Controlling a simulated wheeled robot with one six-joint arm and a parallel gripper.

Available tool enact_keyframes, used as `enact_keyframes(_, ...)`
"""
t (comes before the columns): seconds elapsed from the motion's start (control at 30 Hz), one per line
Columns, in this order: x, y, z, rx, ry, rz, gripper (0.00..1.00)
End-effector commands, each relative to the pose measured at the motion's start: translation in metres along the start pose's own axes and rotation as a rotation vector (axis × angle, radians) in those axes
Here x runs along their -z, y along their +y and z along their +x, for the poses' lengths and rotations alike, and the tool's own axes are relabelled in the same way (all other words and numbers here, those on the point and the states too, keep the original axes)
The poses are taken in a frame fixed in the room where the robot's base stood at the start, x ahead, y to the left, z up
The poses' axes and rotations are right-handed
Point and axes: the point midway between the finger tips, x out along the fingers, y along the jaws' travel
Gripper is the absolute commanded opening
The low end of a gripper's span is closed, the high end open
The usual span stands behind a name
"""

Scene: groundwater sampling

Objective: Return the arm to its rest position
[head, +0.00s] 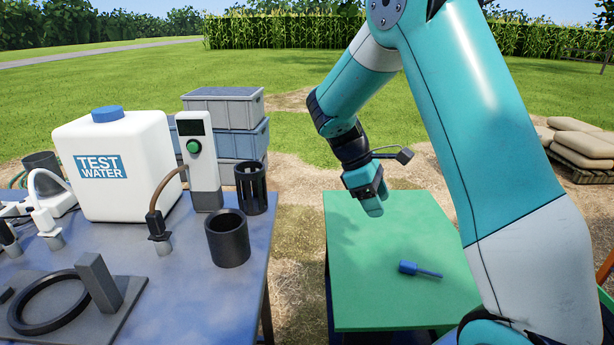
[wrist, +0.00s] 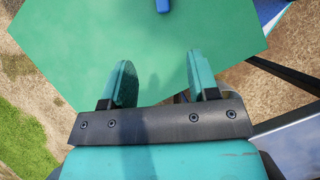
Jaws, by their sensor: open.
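My arm (head: 440,90) reaches up and over from the right in the head view, with its forearm bent down. My gripper (head: 374,206) hangs above the far part of the green table (head: 350,300). In the wrist view my gripper (wrist: 160,85) has its two teal fingers spread apart with nothing between them. A small blue tool with a thin shaft (head: 414,269) lies on the green table, apart from the gripper. Its end shows at the top of the wrist view (wrist: 162,5).
The blue table (head: 200,290) at left bears a white test water tank (head: 115,165), a meter with a green button (head: 200,165), black cups (head: 228,240) and a ring on a plate (head: 50,305). Crates (head: 225,105) stand behind; sacks (head: 585,145) lie at right. A gap separates the tables.

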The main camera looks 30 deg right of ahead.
Motion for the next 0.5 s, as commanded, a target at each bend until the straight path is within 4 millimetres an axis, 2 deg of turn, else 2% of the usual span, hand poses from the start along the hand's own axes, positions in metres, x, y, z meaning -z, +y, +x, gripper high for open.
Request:
enact_keyframes(0.17,0.000,-0.001,-0.001,-0.001,0.004,-0.001,0.55)
enact_keyframes(0.27,0.002,-0.012,-0.015,-0.016,0.046,-0.002,0.55)
enact_keyframes(0.37,0.006,-0.042,-0.043,-0.038,0.154,-0.004,0.55)
enact_keyframes(0.47,0.008,-0.097,-0.079,-0.034,0.314,-0.009,0.55)
enact_keyframes(0.5,0.007,-0.123,-0.092,-0.018,0.382,-0.013,0.55)
